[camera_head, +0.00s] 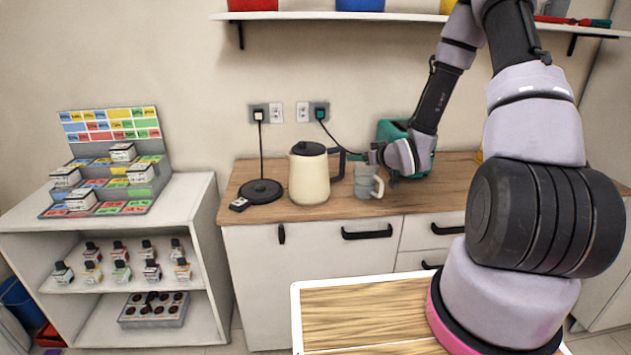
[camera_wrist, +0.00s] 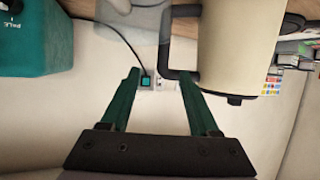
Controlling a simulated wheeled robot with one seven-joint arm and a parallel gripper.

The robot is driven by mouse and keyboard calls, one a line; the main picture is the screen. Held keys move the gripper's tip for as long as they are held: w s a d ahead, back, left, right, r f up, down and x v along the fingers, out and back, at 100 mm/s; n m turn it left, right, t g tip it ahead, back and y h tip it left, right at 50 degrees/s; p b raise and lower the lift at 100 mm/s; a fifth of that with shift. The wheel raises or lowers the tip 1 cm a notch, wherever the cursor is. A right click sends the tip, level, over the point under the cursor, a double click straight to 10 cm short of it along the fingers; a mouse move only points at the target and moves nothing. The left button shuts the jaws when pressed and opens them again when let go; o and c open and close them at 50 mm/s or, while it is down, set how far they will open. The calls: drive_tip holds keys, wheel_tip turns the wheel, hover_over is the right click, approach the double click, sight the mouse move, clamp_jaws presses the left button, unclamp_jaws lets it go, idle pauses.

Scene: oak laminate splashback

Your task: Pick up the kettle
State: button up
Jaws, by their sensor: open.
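The cream kettle (camera_head: 309,178) with a black lid and black handle stands upright on the wooden counter, right of its round black base (camera_head: 260,191). My gripper (camera_head: 371,156) is to the right of the kettle, above a grey mug (camera_head: 364,183). In the wrist view, which is upside down, my gripper (camera_wrist: 160,82) has its two green fingers apart with nothing between them. The kettle (camera_wrist: 238,45) fills the upper right there. Its handle shows just past the fingertips; I cannot tell whether a finger touches it. The lower kettle body is cut off in that view.
A teal appliance (camera_head: 390,131) stands behind my gripper, with a cord to a wall socket (camera_head: 319,113). A shelf (camera_head: 400,17) runs above. A white shelf unit (camera_head: 190,196) with small bottles stands left.

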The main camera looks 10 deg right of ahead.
sight(345, 156)
drive_tip(key=x, duration=1)
drive_tip(key=shift+w+a, duration=0.15)
drive_tip(key=shift+a, duration=0.15)
drive_tip(key=shift+c, duration=0.4)
clamp_jaws()
idle(0.7)
